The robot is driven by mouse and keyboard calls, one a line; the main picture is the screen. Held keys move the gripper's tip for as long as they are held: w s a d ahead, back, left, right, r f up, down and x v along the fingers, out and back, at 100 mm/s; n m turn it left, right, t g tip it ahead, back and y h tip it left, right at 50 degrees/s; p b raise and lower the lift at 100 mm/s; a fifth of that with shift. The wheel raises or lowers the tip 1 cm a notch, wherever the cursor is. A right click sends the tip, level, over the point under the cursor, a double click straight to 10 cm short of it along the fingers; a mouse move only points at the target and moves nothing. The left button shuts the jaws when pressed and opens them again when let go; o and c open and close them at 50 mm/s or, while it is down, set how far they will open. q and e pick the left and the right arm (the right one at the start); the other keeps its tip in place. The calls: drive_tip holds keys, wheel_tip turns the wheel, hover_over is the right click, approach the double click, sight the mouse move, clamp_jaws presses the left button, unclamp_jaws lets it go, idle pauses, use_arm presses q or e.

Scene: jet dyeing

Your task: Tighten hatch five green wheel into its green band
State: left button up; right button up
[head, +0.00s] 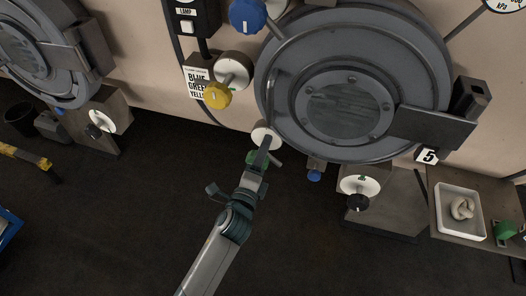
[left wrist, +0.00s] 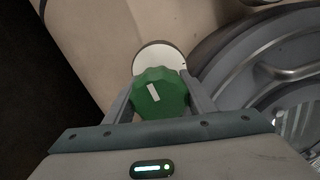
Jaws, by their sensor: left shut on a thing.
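The green wheel (head: 257,159) of hatch five is at the lower left of the round grey hatch door (head: 345,105), mostly behind my gripper in the head view. In the left wrist view the green wheel (left wrist: 160,94) shows a white pointer mark, tilted slightly. Behind it is a white round dial plate (left wrist: 158,57); no green band is visible on the part that shows. My left gripper (head: 262,157) is shut on the green wheel, with one finger on each side of it. My right gripper is in neither view.
A blue wheel (head: 247,15) and a yellow wheel (head: 217,95) are above, beside a label card. A white tray (head: 459,213) sits on a shelf at right.

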use_arm(q)
drive_tip(key=n, duration=0.4)
drive_tip(key=shift+r+n, duration=0.15)
drive_tip(key=shift+n, duration=0.15)
drive_tip(key=n+p, duration=0.1)
drive_tip(key=n, duration=0.3)
drive_tip(key=shift+r+n, duration=0.1)
drive_tip(key=shift+n, duration=0.2)
drive_tip(key=n+p, duration=0.1)
drive_tip(key=n, duration=0.3)
drive_tip(key=shift+a+n, duration=0.1)
drive_tip(key=shift+n, duration=0.2)
drive_tip(key=shift+a+n+p, duration=0.1)
drive_tip(key=shift+n+p, duration=0.5)
drive_tip(key=shift+n, duration=1.1)
drive_tip(key=o, duration=1.1)
drive_tip(key=shift+c, duration=0.2)
